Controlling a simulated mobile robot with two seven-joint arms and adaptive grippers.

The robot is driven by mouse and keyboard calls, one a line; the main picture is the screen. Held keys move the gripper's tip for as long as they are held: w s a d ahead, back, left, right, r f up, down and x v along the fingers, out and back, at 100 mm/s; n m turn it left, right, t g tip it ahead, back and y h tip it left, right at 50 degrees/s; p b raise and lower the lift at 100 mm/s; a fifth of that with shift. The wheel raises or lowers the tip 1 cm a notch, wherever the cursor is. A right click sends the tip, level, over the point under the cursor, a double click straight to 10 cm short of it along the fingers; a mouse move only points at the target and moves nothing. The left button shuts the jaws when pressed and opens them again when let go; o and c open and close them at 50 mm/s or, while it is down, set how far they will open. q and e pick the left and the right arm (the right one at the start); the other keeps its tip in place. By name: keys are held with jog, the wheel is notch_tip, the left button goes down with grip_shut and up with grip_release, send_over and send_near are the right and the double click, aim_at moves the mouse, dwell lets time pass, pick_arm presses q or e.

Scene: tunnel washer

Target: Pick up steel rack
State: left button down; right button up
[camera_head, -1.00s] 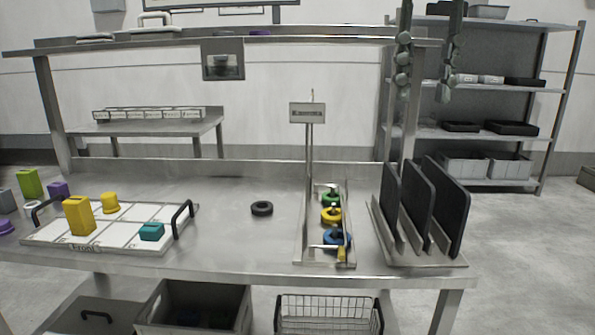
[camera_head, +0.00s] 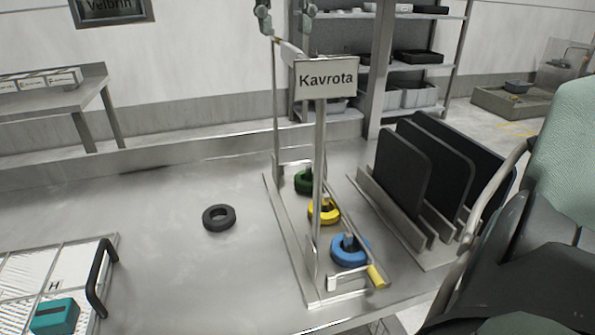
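The steel rack (camera_head: 297,262) stands on the steel table, in the middle of the head view. It has a flat base, upright posts, a top bar (camera_head: 290,49) and a sign reading "Kavrota" (camera_head: 326,78). A green ring (camera_head: 304,184), a yellow ring (camera_head: 325,214) and a blue ring (camera_head: 338,256) sit in it. My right gripper (camera_head: 287,31) points down at the top edge, its fingers apart. The tips are at the rack's top bar in the picture; I cannot tell whether they touch it. My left gripper is out of view.
A holder with black panels (camera_head: 403,170) stands close to the rack's right. A black ring (camera_head: 219,217) lies to its left. A tray with a black handle (camera_head: 100,277) is at lower left. My own arm fills the right edge. The table between tray and rack is mostly clear.

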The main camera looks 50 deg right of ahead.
aim_at(291, 45)
jog(key=f, duration=0.4)
jog(key=shift+s+d+f, duration=0.2)
jog(key=shift+d+f, duration=0.1)
jog(key=shift+f, duration=0.1)
jog(key=shift+w+f, duration=0.1)
jog(key=shift+f, duration=0.55)
jog(key=shift+f, duration=0.1)
grip_shut()
dwell(0.5)
